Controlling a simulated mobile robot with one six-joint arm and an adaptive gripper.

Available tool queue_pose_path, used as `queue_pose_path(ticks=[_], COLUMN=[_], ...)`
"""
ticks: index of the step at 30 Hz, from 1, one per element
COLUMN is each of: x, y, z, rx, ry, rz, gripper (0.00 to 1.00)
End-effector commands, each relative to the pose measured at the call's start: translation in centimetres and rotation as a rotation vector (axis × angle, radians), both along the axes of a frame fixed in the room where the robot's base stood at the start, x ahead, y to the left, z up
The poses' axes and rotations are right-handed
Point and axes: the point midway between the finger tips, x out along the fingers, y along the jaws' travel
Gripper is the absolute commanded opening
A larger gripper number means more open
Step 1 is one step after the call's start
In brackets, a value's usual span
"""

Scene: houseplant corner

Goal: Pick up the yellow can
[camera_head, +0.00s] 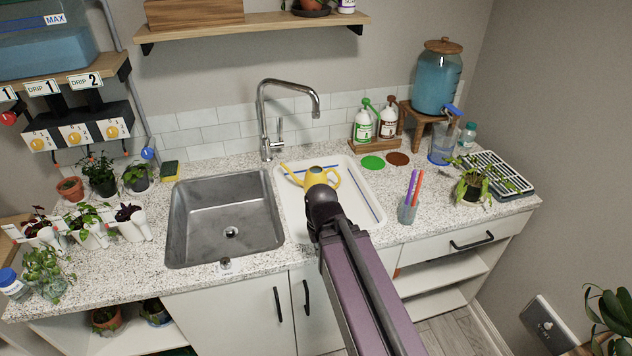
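The yellow can (317,175) is a small watering can. It stands in the white tray (364,217) to the right of the sink, with its spout to the left and its handle to the right. My arm reaches up from the bottom of the view, and its dark end (322,199) covers the lower part of the can. I cannot make out my gripper's fingers there, nor whether they touch the can.
The metal sink (205,222) and faucet (263,120) lie left of the tray. A pen cup (407,211) stands close to the tray's right. Green (362,127) and brown (388,122) bottles stand behind it. Potted plants (100,175) crowd the counter's left.

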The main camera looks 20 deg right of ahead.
Motion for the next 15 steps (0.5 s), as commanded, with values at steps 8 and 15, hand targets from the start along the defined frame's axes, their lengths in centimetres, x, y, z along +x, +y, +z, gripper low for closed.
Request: queue_pose_path(ticks=[8, 15], x=[0.00, 0.09], y=[0.00, -0.04], z=[0.00, -0.07], rx=[0.000, -0.003], ry=[0.000, -0.001], rz=[0.000, 0.001], gripper=[0.00, 0.33])
